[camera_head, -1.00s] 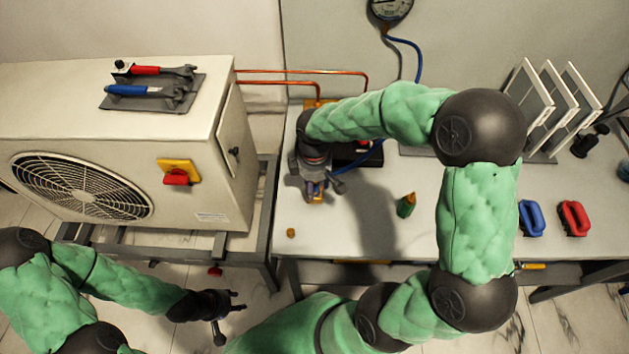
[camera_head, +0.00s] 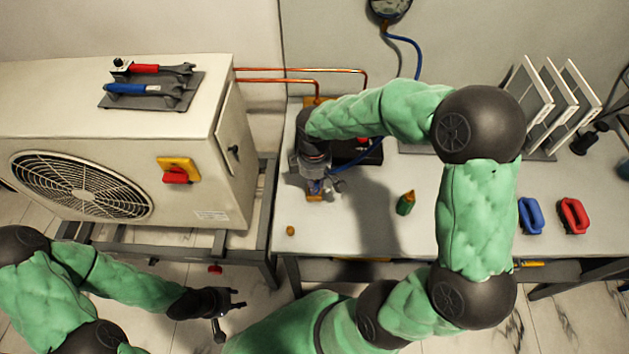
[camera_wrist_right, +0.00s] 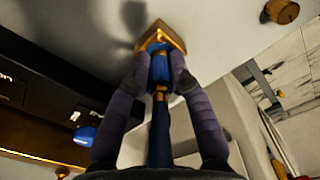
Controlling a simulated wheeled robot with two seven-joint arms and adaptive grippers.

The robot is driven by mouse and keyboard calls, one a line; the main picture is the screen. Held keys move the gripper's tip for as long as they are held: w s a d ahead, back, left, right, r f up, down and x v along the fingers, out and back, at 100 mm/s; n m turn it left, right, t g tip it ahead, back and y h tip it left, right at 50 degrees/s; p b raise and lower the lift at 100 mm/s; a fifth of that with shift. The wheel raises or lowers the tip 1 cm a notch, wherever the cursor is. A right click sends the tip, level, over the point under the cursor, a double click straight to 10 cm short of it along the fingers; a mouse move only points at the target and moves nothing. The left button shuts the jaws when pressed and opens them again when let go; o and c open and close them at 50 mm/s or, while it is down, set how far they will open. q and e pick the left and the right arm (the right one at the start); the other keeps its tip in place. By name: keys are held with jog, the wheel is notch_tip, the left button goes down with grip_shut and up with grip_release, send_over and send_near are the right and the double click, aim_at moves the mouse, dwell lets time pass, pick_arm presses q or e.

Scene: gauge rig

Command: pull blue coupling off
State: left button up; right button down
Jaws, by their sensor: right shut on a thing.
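The blue coupling (camera_wrist_right: 159,68) sits between the fingers of my right gripper (camera_wrist_right: 162,72), which is shut on it. A brass fitting and a dark blue hose (camera_wrist_right: 158,140) continue from the coupling toward the wrist. The coupling's far end is at a brass block (camera_wrist_right: 172,36); whether they are still joined cannot be told. In the head view, my right gripper (camera_head: 320,187) points down at the bench's left end, largely covering the coupling and the brass block (camera_head: 314,196). My left gripper (camera_head: 236,299) is open and empty, low in front of the bench.
A small brass cap (camera_head: 291,231) lies on the bench (camera_head: 340,232). A black box (camera_head: 372,155) stands behind my right gripper. A green and orange item (camera_head: 405,203), a blue handle (camera_head: 531,216) and a red handle (camera_head: 574,216) are to the right. The outdoor unit (camera_head: 120,150) stands left.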

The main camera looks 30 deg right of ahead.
jog(key=shift+r, duration=0.25)
jog(key=shift+r+p, duration=2.15)
jog(key=shift+r, duration=0.25)
